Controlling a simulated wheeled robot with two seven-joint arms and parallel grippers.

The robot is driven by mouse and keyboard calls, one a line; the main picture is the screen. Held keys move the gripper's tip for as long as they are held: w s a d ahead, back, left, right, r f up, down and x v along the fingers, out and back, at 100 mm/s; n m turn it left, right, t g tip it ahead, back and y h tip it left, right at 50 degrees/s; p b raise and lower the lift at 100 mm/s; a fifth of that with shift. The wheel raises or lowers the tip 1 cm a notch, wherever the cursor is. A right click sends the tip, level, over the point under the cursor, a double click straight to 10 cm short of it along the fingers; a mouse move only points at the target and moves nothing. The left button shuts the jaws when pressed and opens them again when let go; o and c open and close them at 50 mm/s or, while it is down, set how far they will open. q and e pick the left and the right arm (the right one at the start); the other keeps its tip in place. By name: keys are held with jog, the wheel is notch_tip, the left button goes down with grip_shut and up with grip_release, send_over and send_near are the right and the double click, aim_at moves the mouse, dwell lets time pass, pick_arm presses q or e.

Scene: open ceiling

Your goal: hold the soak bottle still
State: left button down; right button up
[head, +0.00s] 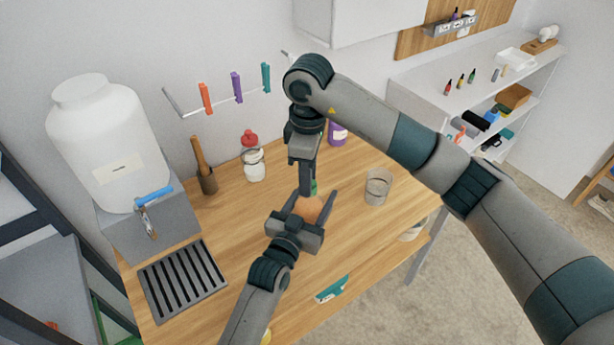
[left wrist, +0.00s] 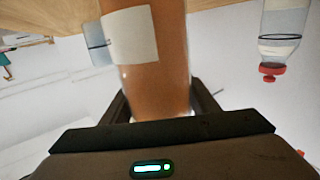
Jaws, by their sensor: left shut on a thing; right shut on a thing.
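The soak bottle (head: 309,210) is an amber-orange bottle standing over the wooden table, with a green cap (head: 314,187). My left gripper (head: 312,206) is shut around its body from the front. In the left wrist view the bottle (left wrist: 158,60) fills the middle between the fingers, with a blank-looking pale label (left wrist: 130,35). My right gripper (head: 308,190) comes down from above and is shut on the green cap, which its fingers mostly hide. The bottle's base is hidden by my left gripper.
A red-capped bottle (head: 252,160), a glass jar (head: 377,186) and a purple bottle (head: 337,134) stand around on the table (head: 225,225). A black slotted tray (head: 182,281) and a large white tank (head: 108,145) are at left. A teal-and-white item (head: 332,289) lies near the front edge.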

dwell(0.3)
jog(key=o, duration=1)
jog(key=shift+d, duration=0.1)
jog(key=shift+c, duration=0.4)
